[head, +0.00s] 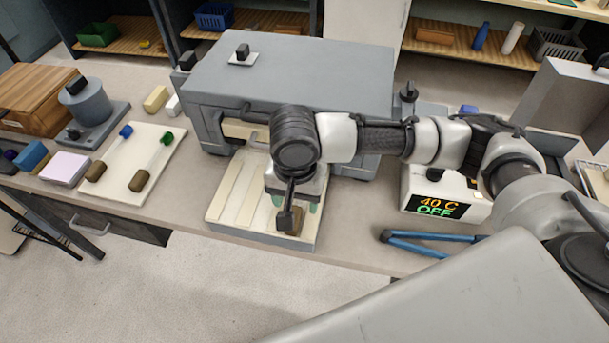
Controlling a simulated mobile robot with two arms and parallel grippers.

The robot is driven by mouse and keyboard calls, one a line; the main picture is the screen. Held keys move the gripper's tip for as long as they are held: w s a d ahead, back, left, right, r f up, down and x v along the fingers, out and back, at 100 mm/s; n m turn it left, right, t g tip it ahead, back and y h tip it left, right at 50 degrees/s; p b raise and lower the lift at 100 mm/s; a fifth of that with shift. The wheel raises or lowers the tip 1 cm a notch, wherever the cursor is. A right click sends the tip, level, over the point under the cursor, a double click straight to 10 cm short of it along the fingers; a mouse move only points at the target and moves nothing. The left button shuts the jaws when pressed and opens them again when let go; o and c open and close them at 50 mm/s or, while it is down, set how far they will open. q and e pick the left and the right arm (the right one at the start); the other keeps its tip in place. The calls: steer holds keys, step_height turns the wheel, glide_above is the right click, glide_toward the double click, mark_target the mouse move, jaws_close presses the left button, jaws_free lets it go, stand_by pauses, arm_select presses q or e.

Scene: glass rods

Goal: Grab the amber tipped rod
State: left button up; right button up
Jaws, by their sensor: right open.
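My right gripper (294,204) hangs over a pale slotted tray (228,192) at the front edge of the bench. On a cream board (116,190) at left lie a blue-tipped rod (110,151) and a green-tipped rod (153,160). My left gripper is not in view.
A large grey box-shaped unit (300,80) stands behind the tray. A heater display reading 40 C OFF (440,207) and blue-handled tongs (425,242) are to the right. A grey pot-like device (88,103) and a wooden box (38,98) stand at left.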

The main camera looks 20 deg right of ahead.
steer(key=shift+a+f+p, duration=0.2)
steer(key=shift+f, duration=1.4)
steer(key=shift+a+f+p, duration=0.15)
steer(key=shift+a+f, duration=0.05)
steer(key=shift+f, duration=1.35)
steer(key=c, duration=1)
steer(key=shift+c, duration=0.2)
steer(key=shift+w+r, duration=0.1)
